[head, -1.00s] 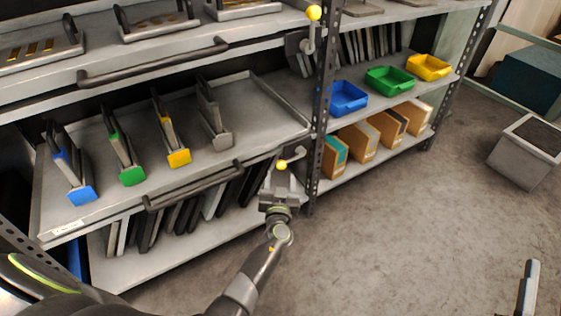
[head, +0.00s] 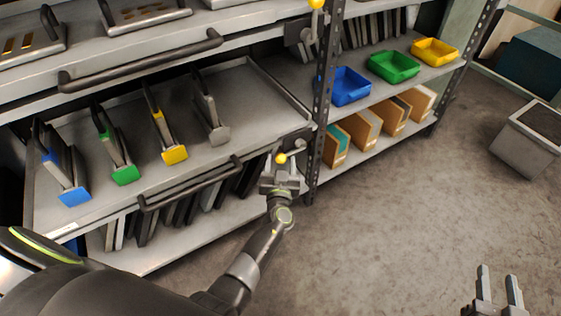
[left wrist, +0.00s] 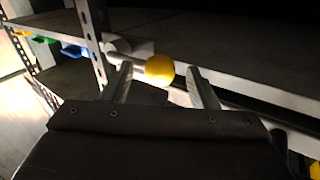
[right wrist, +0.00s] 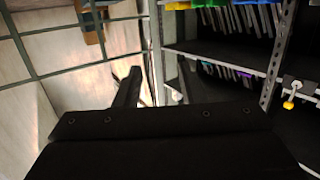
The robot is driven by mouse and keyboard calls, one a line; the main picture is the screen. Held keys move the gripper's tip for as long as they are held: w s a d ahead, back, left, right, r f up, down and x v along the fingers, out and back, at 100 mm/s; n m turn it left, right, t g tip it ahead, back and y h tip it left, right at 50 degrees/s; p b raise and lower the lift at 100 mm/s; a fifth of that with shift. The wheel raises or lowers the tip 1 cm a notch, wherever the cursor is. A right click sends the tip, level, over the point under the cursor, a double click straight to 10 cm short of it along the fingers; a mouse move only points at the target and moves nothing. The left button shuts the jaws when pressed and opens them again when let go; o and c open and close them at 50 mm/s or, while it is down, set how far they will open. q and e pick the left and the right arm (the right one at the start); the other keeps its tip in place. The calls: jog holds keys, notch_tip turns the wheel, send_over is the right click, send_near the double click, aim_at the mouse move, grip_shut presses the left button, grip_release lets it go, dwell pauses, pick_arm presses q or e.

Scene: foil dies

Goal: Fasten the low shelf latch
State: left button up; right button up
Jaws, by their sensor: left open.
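The low shelf latch is a short lever with a yellow ball knob (head: 281,158), on a plate by the dark post at the right end of the lower pull-out shelf (head: 245,95). Its lever points left. My left gripper (head: 284,171) is just below the knob in the head view. In the left wrist view its fingers are open, one on each side of the yellow knob (left wrist: 160,69); contact is not visible. My right gripper (head: 499,283) is open and empty over the floor, far from the latch. A yellow knob (right wrist: 289,103) also shows in the right wrist view.
A second latch with a yellow knob (head: 317,3) is higher on the post (head: 322,100), its lever upright. A dark handle bar (head: 190,183) runs along the shelf front. Blue (head: 349,86), green and yellow bins stand to the right.

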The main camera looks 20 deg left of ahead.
pick_arm(q)
grip_shut()
jog(key=shift+r, duration=0.1)
